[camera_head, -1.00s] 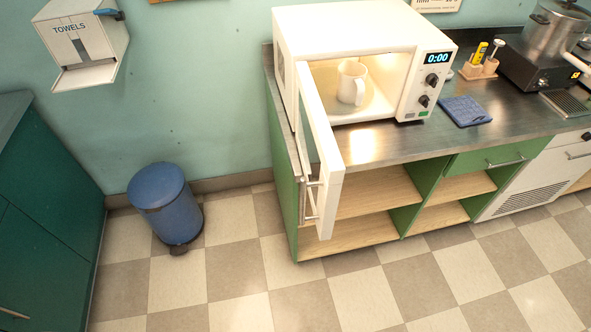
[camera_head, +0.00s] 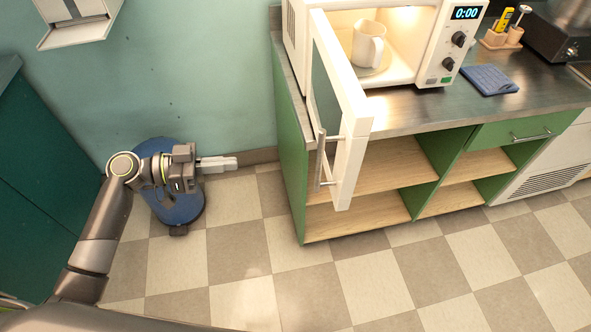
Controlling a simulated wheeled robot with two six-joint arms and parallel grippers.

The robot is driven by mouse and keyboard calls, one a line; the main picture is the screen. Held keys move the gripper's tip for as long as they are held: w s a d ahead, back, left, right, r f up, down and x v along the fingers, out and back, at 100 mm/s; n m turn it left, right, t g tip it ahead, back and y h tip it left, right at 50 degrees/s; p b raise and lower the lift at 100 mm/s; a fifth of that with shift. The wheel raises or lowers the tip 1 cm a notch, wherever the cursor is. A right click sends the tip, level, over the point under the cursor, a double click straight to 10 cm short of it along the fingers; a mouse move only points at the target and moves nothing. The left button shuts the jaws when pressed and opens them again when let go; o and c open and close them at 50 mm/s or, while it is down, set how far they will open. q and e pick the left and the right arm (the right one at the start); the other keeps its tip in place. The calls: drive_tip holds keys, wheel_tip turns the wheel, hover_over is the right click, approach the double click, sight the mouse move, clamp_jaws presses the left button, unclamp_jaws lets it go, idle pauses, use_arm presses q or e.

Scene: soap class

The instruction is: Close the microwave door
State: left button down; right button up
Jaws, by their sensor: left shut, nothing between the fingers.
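The white microwave (camera_head: 432,52) stands on the counter at the upper right, its inside lit. Its door (camera_head: 357,125) is swung wide open and sticks out toward me past the counter's front edge. The door's metal handle (camera_head: 321,160) is on the left-facing side. A white mug (camera_head: 367,44) stands inside on the microwave's plate. My left gripper (camera_head: 236,162) is shut and empty, pointing right, left of the door and apart from it. My right gripper is out of view.
A blue bin (camera_head: 187,208) stands on the floor behind my left arm. The green counter unit (camera_head: 291,165) has open shelves under the door. A blue folded cloth (camera_head: 489,79) lies right of the microwave. The checkered floor in front is clear.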

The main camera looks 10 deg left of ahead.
use_arm(q)
drive_tip(key=s+d+r+m+g+h, duration=0.2)
drive_tip(key=s+r+m+g, duration=0.2)
drive_tip(key=r+m, duration=0.15)
drive_tip(key=d+r+p, duration=0.1)
drive_tip(key=d+p, duration=0.4)
drive_tip(key=d, duration=0.9)
drive_tip(key=shift+w, duration=0.2)
drive_tip(key=shift+n, duration=0.25)
